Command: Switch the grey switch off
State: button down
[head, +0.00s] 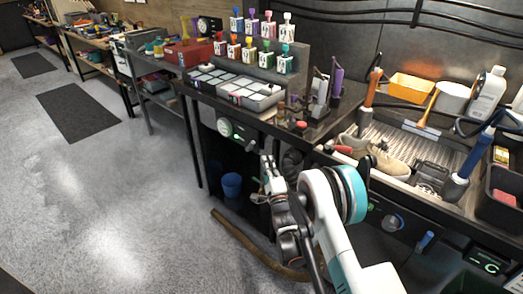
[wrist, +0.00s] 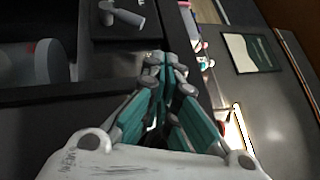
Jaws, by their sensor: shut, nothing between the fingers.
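A grey lever-like switch (wrist: 122,14) shows on a dark panel at the top of the wrist view, beyond my fingertips and to their left. In the head view a small switch (head: 249,143) sits on the cabinet front, right of a round dial with a green-lit ring (head: 225,128); it looks like the same one, but is too small to read its position. My gripper (head: 268,161) is in front of and below this panel. In the wrist view its teal-sided fingers (wrist: 165,62) are together and empty, apart from the switch.
A large pale knob (wrist: 50,62) lies left in the wrist view. Another control panel with a blue-ringed knob (head: 392,222) and a blue handle (head: 425,240) is at right. A blue bucket (head: 231,185) stands under the bench. The floor at left is open.

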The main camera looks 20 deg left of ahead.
aim_at(252, 145)
notch_tip(252, 145, down, 4)
jog(key=shift+s+a+r+m, duration=0.1)
jog(key=shift+m, duration=0.2)
jog(key=b+x, duration=0.2)
jog(key=x, duration=0.8)
dwell(0.3)
